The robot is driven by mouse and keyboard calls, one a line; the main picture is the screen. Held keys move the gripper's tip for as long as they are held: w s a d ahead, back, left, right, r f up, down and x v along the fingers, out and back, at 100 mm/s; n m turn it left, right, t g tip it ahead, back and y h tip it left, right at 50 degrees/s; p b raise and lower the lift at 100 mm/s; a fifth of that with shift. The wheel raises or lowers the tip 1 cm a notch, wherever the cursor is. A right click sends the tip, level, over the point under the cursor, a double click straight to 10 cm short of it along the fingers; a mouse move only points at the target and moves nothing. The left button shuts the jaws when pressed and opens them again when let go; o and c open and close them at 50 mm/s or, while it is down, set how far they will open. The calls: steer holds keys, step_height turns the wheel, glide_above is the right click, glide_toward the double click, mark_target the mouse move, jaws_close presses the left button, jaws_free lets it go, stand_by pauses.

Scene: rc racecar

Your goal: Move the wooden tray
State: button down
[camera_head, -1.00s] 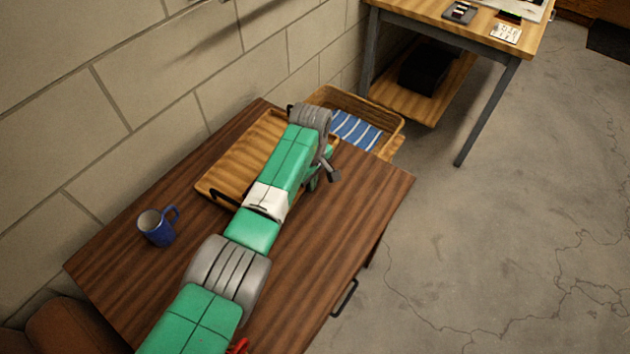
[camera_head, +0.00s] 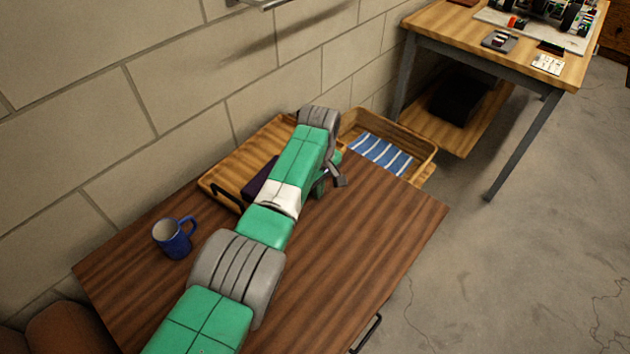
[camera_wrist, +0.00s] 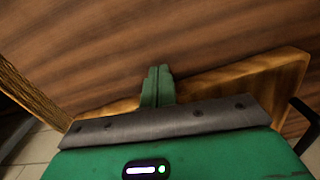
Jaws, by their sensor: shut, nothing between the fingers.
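The wooden tray (camera_head: 222,172) lies at the wall side of the dark wooden table. Its long side is close to the wall, and a black handle (camera_head: 225,196) shows on its near end. My arm hides its right part. In the wrist view, the tray's pale rim (camera_wrist: 275,70) runs behind and beside my gripper (camera_wrist: 158,72). The gripper's fingers are together with nothing between them, low near the rim. Whether they touch the rim I cannot tell. In the head view the fingertips are hidden by my arm.
A blue mug (camera_head: 172,240) stands at the table's (camera_head: 360,235) left. A wooden basket (camera_head: 425,150) with a blue-striped cloth (camera_head: 380,153) is past the far end. A dark purple item (camera_head: 261,180) shows at the tray, partly hidden. A workbench (camera_head: 500,68) stands farther right. The table's right side is clear.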

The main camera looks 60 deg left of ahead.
steer(key=d+r+p, duration=0.1)
steer(key=w+d+r+p, duration=0.1)
steer(key=d+p, duration=0.1)
steer(key=shift+r, duration=0.35)
step_height(320, 180, up, 8)
steer(key=p, duration=0.2)
steer(key=shift+s+a+f+p, duration=0.15)
steer(key=shift+a+f+p, duration=0.05)
steer(key=shift+f+p, duration=0.1)
